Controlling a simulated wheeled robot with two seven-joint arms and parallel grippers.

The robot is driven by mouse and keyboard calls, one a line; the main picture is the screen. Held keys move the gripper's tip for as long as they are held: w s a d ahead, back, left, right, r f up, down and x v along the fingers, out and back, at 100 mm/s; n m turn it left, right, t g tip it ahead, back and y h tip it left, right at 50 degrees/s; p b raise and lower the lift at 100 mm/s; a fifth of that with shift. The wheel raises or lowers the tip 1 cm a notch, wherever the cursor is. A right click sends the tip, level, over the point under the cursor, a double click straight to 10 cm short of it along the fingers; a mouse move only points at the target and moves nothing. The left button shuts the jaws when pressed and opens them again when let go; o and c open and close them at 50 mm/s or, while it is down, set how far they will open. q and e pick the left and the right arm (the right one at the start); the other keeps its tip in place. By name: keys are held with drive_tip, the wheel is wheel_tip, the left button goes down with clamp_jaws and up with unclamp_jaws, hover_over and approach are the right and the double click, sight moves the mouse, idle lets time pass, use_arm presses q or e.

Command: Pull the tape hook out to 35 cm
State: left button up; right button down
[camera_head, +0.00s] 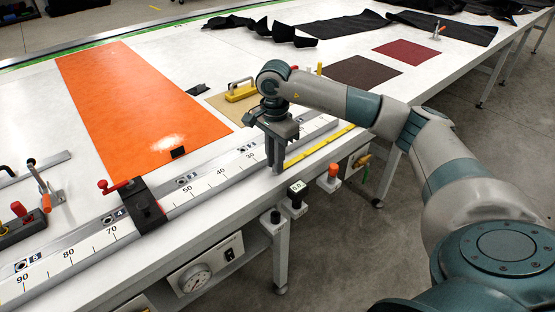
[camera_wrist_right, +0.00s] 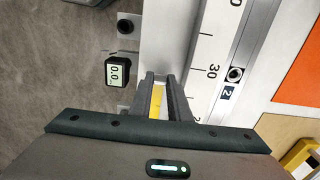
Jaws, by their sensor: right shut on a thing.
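A yellow tape (camera_head: 325,147) lies out along the near edge of the table, beside the numbered ruler rail (camera_head: 208,182). My right gripper (camera_head: 279,167) points down at the left end of the tape. In the right wrist view the tape (camera_wrist_right: 157,101) shows between the two fingers (camera_wrist_right: 161,80), which are shut on its end. The hook itself is hidden by the fingers. The fingertips are a little short of the rail's 30 mark (camera_wrist_right: 211,71). My left gripper is not in view.
A small display (camera_wrist_right: 117,72) reads 0.0 beside the table edge. A black stop with a red lever (camera_head: 146,205) stands on the rail between 50 and 70. An orange sheet (camera_head: 135,100) lies behind the rail. The table edge left of my gripper looks clear.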

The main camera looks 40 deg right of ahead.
drive_tip(key=shift+a, duration=0.1)
drive_tip(key=c, duration=1.6)
unclamp_jaws()
drive_tip(key=shift+c, duration=0.2)
drive_tip(key=shift+r, duration=0.15)
